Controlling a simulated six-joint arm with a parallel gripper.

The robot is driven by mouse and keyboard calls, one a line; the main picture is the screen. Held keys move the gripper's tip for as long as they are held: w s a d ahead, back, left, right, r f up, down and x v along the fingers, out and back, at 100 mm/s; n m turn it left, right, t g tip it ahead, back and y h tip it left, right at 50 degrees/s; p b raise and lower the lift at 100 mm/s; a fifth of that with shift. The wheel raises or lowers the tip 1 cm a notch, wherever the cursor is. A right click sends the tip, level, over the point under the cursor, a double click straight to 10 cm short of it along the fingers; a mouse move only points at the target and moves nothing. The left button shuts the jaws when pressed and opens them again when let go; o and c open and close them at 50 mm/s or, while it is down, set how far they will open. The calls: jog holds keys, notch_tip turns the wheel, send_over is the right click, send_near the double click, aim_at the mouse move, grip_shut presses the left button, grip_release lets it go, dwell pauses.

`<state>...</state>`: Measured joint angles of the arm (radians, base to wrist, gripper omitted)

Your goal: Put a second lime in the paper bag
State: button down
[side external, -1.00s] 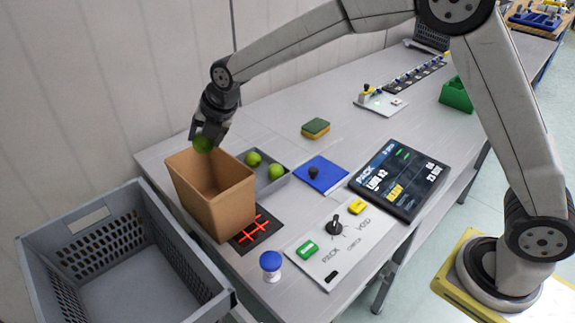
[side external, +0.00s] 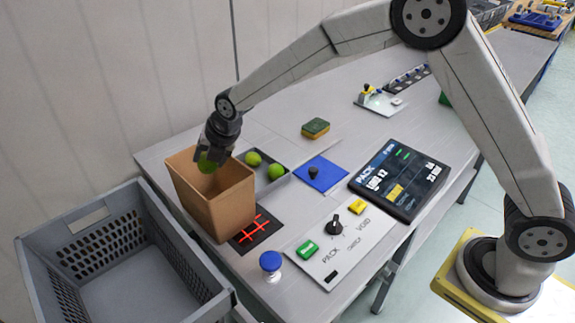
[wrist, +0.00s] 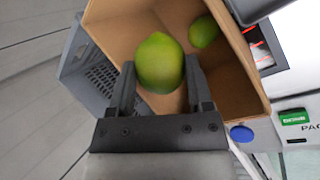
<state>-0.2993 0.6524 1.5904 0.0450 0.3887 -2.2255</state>
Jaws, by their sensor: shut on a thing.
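My gripper (side external: 212,152) is shut on a lime (side external: 207,163), at the mouth of the brown paper bag (side external: 222,207). In the wrist view the held lime (wrist: 160,62) sits between the two fingers (wrist: 160,90), over the bag's open top. Another lime (wrist: 204,32) lies inside the bag (wrist: 243,92) in that view; the side view hides it. Two more limes, one (side external: 253,159) behind the other (side external: 276,171), lie in a shallow grey tray (side external: 267,188) beside the bag.
A grey crate (side external: 130,262) stands left of the bag. A black pad with red lines (side external: 257,233), a blue button (side external: 270,263), a panel with a knob (side external: 330,247) and a screen (side external: 400,180) lie to the right. A sponge (side external: 315,128) is farther back.

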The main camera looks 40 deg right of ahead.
grip_release()
jog(key=v, duration=0.7)
jog(key=shift+s+r, duration=0.2)
jog(key=shift+r, duration=0.05)
dwell(0.4)
jog(key=shift+s+d, duration=0.1)
jog(key=shift+d, duration=0.05)
dwell(0.4)
